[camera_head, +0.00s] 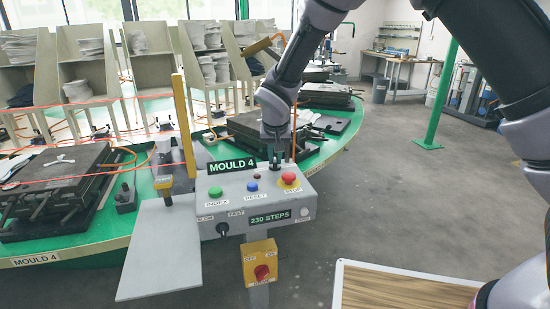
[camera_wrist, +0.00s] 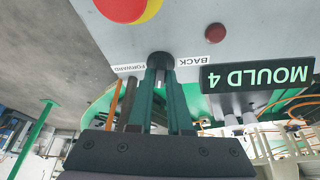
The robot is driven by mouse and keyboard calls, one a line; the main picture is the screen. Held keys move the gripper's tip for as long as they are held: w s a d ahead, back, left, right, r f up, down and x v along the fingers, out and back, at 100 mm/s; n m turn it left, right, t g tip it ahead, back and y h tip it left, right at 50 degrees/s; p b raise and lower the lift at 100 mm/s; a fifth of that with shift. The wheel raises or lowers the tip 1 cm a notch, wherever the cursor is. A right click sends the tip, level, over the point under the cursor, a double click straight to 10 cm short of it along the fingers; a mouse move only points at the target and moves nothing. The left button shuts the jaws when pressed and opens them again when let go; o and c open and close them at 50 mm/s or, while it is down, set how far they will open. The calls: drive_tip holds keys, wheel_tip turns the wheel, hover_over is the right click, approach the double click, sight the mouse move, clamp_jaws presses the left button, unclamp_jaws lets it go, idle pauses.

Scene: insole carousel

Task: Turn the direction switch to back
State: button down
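The grey control box (camera_head: 240,190) carries the MOULD 4 sign (camera_head: 232,166) and several buttons. The direction switch (camera_wrist: 160,57) is a small black knob on the box, between the FORWARD label (camera_wrist: 127,68) and the BACK label (camera_wrist: 193,62) in the upside-down wrist view. My gripper (camera_wrist: 161,72) reaches to the knob, its two dark fingertips close together with a narrow gap at the switch. I cannot tell whether they press on it. In the head view my gripper (camera_head: 276,160) points down at the box's back edge and largely hides the switch; its handle angle is unclear.
A red stop button (camera_head: 289,178), blue reset button (camera_head: 252,187) and green index button (camera_head: 215,191) sit near the switch. A yellow switch box (camera_head: 260,262) hangs below. The green carousel (camera_head: 100,232) with moulds lies behind. Floor at right is open.

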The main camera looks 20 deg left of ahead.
drive_tip(key=shift+n, duration=0.4)
drive_tip(key=n, duration=0.2)
drive_tip(key=n+y, duration=0.1)
drive_tip(key=n+g+y, duration=0.1)
drive_tip(key=n, duration=0.1)
drive_tip(key=shift+w+d+n, duration=0.2)
drive_tip(key=shift+d+n, duration=0.05)
drive_tip(key=shift+n, duration=0.05)
drive_tip(key=n+g, duration=0.1)
drive_tip(key=n, duration=0.1)
drive_tip(key=n+g+y, duration=0.1)
drive_tip(key=n, duration=0.2)
drive_tip(key=shift+w, duration=0.1)
drive_tip(key=shift+n, duration=0.3)
drive_tip(key=c, duration=0.8)
unclamp_jaws()
drive_tip(key=shift+c, duration=0.2)
drive_tip(key=shift+r, duration=0.1)
drive_tip(key=v, duration=1)
drive_tip(key=shift+d+r, duration=0.2)
drive_tip(key=shift+r, duration=0.05)
